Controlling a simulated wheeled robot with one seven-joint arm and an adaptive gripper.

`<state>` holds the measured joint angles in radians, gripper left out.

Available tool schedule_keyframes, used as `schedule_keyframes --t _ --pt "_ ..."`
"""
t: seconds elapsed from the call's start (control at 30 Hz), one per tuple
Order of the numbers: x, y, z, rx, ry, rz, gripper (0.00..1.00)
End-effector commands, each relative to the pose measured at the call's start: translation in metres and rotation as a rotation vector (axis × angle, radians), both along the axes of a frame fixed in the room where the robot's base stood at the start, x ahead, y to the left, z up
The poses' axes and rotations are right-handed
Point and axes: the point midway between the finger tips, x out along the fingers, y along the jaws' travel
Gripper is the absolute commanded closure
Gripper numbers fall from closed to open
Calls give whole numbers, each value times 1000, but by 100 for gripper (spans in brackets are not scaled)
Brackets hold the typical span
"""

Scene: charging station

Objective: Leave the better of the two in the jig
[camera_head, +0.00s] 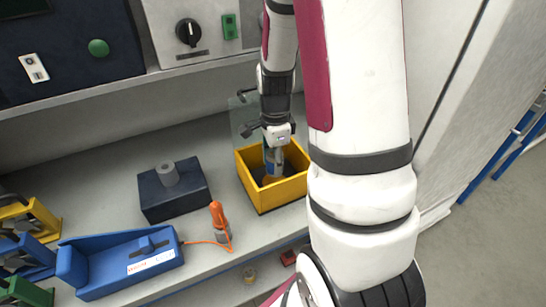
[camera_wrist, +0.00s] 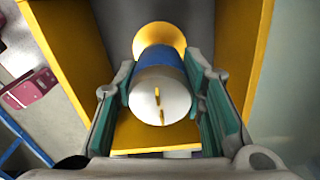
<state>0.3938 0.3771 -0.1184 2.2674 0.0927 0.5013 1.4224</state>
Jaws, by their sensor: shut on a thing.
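My gripper (camera_head: 272,165) reaches down into the yellow bin (camera_head: 271,201) and is shut on a blue cylinder (camera_wrist: 166,60). In the wrist view the cylinder lies between the two green-lined fingers. Its near end is white with small gold tabs, and its far end is a wide yellow-orange disc. The yellow bin's walls (camera_wrist: 64,45) surround it; I cannot tell whether it touches the floor. A dark block (camera_head: 172,203) stands left of the bin with a grey cylinder (camera_head: 168,174) upright on top. It may be the jig; I cannot tell for sure.
A blue instrument (camera_head: 110,270) lies at front left, its orange cord running to an orange-and-grey piece (camera_head: 219,222) near the bench edge. Yellow, blue and green holders stand at far left. A clear panel (camera_head: 242,115) stands behind the bin. Small items lie on a shelf below.

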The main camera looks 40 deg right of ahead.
Motion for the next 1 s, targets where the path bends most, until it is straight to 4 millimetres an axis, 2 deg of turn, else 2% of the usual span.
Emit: schedule_keyframes --t 0.2,0.5,0.97,1.0 --pt "0 1 -18 2 1 0 93" --pt "0 0 -34 0 1 0 93" --pt "0 0 -38 0 0 0 93" --pt "0 0 -38 0 0 0 61"
